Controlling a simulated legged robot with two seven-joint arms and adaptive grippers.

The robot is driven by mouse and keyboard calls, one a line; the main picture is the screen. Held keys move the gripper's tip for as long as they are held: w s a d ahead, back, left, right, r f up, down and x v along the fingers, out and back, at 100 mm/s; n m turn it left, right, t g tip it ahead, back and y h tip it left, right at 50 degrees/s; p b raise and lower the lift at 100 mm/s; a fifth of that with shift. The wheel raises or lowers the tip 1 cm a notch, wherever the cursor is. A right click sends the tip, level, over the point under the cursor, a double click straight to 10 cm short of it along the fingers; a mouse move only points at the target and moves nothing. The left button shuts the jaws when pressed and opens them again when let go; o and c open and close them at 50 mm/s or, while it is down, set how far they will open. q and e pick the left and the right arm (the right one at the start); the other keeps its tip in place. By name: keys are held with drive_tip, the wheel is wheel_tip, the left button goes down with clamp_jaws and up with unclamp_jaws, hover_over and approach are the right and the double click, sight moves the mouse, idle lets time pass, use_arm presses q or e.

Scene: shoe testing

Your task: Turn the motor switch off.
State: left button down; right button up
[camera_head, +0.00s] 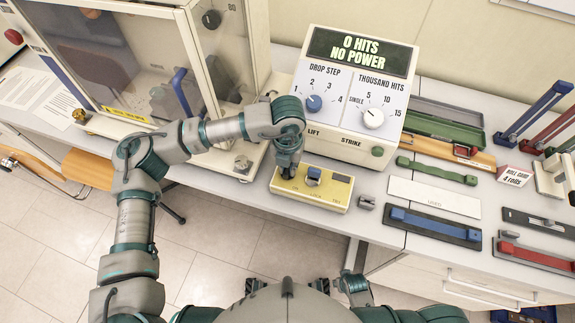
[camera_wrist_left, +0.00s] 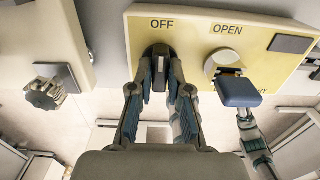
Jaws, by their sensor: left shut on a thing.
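The yellow control box (camera_head: 332,193) stands at the front edge of the bench; its panel also fills the top of the left wrist view (camera_wrist_left: 190,55). A dark switch knob (camera_wrist_left: 157,52) sits just below the printed word OFF. My left gripper (camera_head: 288,168) reaches down onto the left end of the box. In the left wrist view its two fingers (camera_wrist_left: 158,75) are closed on the sides of the dark knob. The knob's tip points up towards OFF. A blue-capped lever (camera_wrist_left: 238,92) sits under OPEN, apart from the fingers. My right arm (camera_head: 357,288) shows low down; its gripper state is unclear.
Behind the box stands a white console (camera_head: 350,95) reading 0 HITS, NO POWER. A clear-walled machine cabinet (camera_head: 150,60) is at left. A small metal clamp (camera_head: 366,203) lies right of the box, with strips and a blue-and-black bar (camera_head: 430,226) beyond.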

use_arm(q)
drive_tip(key=shift+w+r, duration=0.2)
drive_tip(key=c, duration=1.1)
unclamp_jaws()
drive_tip(key=shift+f, duration=0.15)
wheel_tip(320, 180, up, 12)
drive_tip(key=shift+d+f, duration=0.1)
